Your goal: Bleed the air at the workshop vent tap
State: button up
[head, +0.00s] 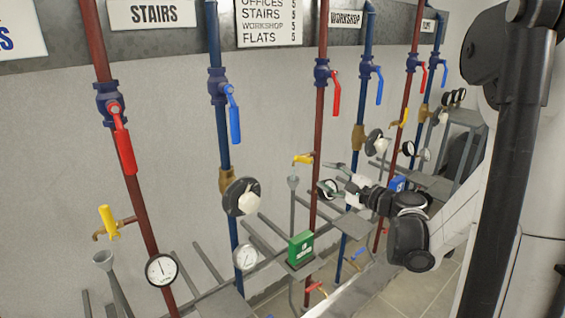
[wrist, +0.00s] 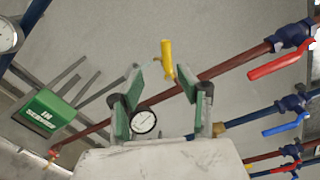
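The workshop vent tap (head: 303,159) has a yellow lever and sits on the red pipe (head: 319,130) under the workshop sign (head: 346,19). A grey funnel (head: 293,182) stands just below it. My gripper (head: 329,177) is open and empty, a little right of the tap in the head view. In the wrist view the yellow lever (wrist: 167,58) shows beyond and between the green-padded fingers (wrist: 158,92), apart from both. Whether the tap is open, and any flow at its spout, cannot be told.
A pressure gauge (wrist: 143,121) shows between the fingers in the wrist view. A green "in service" box (head: 300,248) stands on a bracket below. Red-handled (head: 336,95) and blue-handled (head: 379,88) valves are higher up. Grey rails jut out below the tap.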

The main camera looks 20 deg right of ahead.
aim_at(303, 160)
jog(key=shift+m+t, duration=0.4)
jog(key=x, duration=0.4)
jog(key=d+b+x, duration=0.1)
jog(key=x, duration=0.4)
jog(key=b+x, duration=0.1)
jog(key=x, duration=0.3)
jog(key=shift+w+d+f, duration=0.15)
jog(key=shift+w+d, duration=0.1)
jog(key=shift+w, duration=0.15)
jog(key=shift+c, duration=0.2)
grip_shut()
